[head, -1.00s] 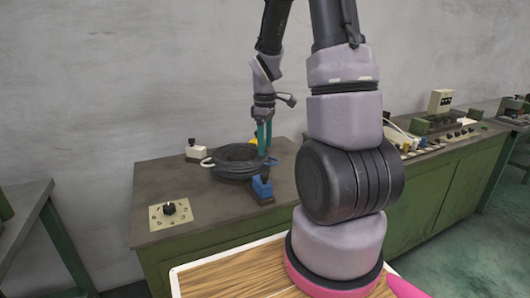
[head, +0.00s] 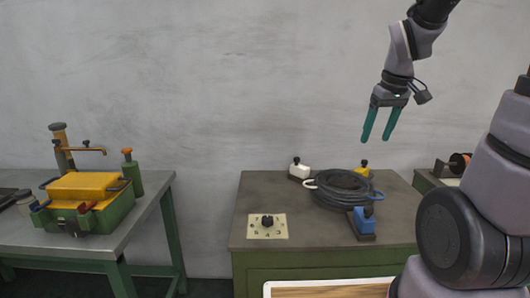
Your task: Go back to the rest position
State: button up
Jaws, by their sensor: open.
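My gripper (head: 377,139) is in the upper right of the head view, with its two green fingers apart and nothing between them. It hangs in the air above a green bench (head: 223,215), in front of the grey wall. A coil of black cable (head: 342,188) lies on that bench below my gripper, clear of the fingers. My arm's lower links fill the right edge of the view.
A blue-based switch (head: 363,222), a white-based switch (head: 299,170), a yellow one (head: 364,168) and a dial plate (head: 267,227) are on the bench. A left table (head: 110,246) holds a yellow and green machine (head: 85,198). Floor shows between the benches.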

jog(key=s+a+r+m+t+y, duration=0.1)
jog(key=s+a+r+m+t, duration=0.2)
jog(key=s+r+m, duration=0.3)
jog(key=s+a+r, duration=0.1)
jog(key=s+r, duration=0.3)
jog(key=shift+s+a+m+t, duration=0.3)
jog(key=shift+s+m+t, duration=0.1)
jog(key=shift+d+r, duration=0.1)
